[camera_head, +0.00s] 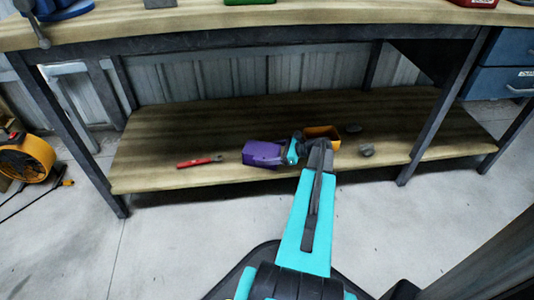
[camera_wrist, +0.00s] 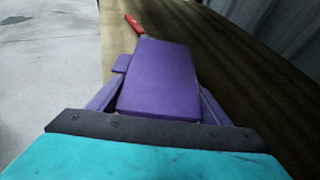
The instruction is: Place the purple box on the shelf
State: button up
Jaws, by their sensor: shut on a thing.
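The purple box (camera_head: 262,153) is at the lower wooden shelf (camera_head: 230,125) of the workbench, near its front edge. My gripper (camera_head: 285,153) is at the right end of the box and shut on it. In the wrist view the purple box (camera_wrist: 158,78) lies between the two fingers of my gripper (camera_wrist: 158,105), with the wooden shelf (camera_wrist: 230,100) beneath and to the right. I cannot tell whether the box touches the shelf. The box's underside is hidden.
A red tool (camera_head: 200,161) lies left of the box. An orange bin (camera_head: 322,133) and small grey pieces (camera_head: 366,149) are to the right. The bench top (camera_head: 330,15) overhangs the shelf, and a bench leg (camera_head: 440,110) stands at right.

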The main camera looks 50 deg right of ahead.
jog(key=o, duration=1.2)
jog(key=shift+f, duration=0.15)
jog(key=shift+o, duration=0.2)
jog(key=shift+s+d+r+p, duration=0.15)
jog(key=shift+s+r+p, duration=0.15)
jog(key=shift+s+r, duration=0.1)
jog(key=p+v, duration=0.4)
jog(key=v, duration=0.6)
jog(key=shift+w+p, duration=0.1)
jog(key=shift+p, duration=0.25)
jog(key=shift+s+d+r, duration=0.2)
jog(key=shift+s+d, duration=0.1)
jog(key=shift+s, duration=0.2)
